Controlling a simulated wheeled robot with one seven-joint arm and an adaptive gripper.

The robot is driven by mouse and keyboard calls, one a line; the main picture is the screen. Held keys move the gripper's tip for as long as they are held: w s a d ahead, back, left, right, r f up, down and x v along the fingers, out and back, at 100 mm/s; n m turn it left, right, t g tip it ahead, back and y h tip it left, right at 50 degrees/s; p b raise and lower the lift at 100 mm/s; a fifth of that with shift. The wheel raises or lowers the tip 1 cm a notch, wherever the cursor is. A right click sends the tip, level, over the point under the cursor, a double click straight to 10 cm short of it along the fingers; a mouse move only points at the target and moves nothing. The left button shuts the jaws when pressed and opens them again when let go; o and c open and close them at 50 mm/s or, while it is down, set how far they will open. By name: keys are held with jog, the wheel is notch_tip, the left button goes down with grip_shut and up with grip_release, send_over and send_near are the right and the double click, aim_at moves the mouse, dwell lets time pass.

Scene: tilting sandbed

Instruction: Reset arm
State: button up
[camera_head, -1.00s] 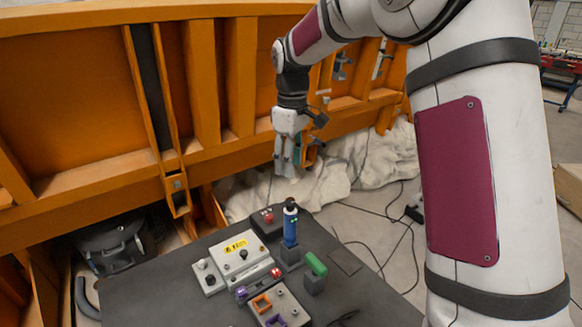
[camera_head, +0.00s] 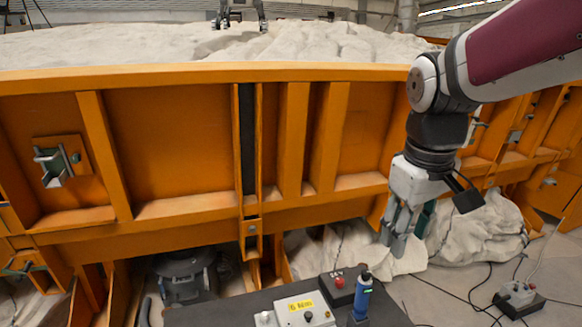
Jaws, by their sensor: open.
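My gripper (camera_head: 402,232) hangs at the right of the view with its fingers pointing down. Its fingers are apart and hold nothing that I can see. It is above and to the right of the dark table, in front of a pale crumpled sheet. My arm reaches in from the upper right.
The dark table (camera_head: 240,309) at the bottom bears a white control box (camera_head: 304,312), a red-button box (camera_head: 343,287) and a blue bottle-like tool (camera_head: 362,292). The orange sandbed wall (camera_head: 175,140) spans the view. A power strip (camera_head: 518,297) and cables lie on the floor at right.

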jog(key=s+f+m+t, duration=0.2)
jog(key=s+m, duration=0.2)
jog(key=s, duration=1.2)
jog(key=shift+s+d+t+y, duration=0.15)
jog(key=shift+s+t+y, duration=0.15)
jog(key=shift+s, duration=0.1)
jog(key=shift+f, duration=0.1)
